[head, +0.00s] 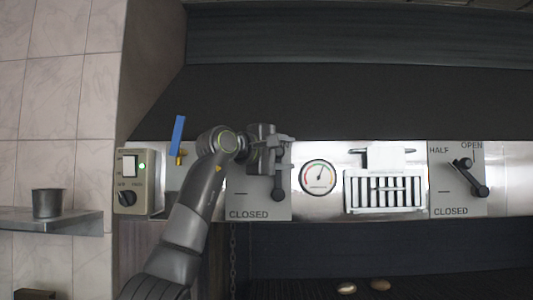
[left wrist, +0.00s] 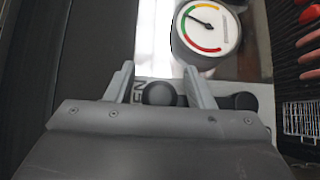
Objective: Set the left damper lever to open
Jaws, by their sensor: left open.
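The left damper panel (head: 255,207) is a light plate marked CLOSED at its lower left. Its dark lever (head: 278,183) stands about upright from a round pivot at the bottom. My left gripper (head: 283,143) covers the panel's upper part. In the left wrist view my left gripper (left wrist: 158,88) is open, with one finger on each side of the lever's round black knob (left wrist: 160,93). The knob is beside the partly hidden OPEN label; I cannot tell if a finger touches it. The pivot (left wrist: 245,101) shows to the right. My right gripper is not in view.
A round gauge (head: 318,177) and a slotted vent (head: 385,192) are right of the panel. A second damper panel (head: 447,178) has its lever tilted up and left. A switch box (head: 128,168) and blue-handled valve (head: 178,135) are left. A metal cup (head: 47,203) stands on a shelf.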

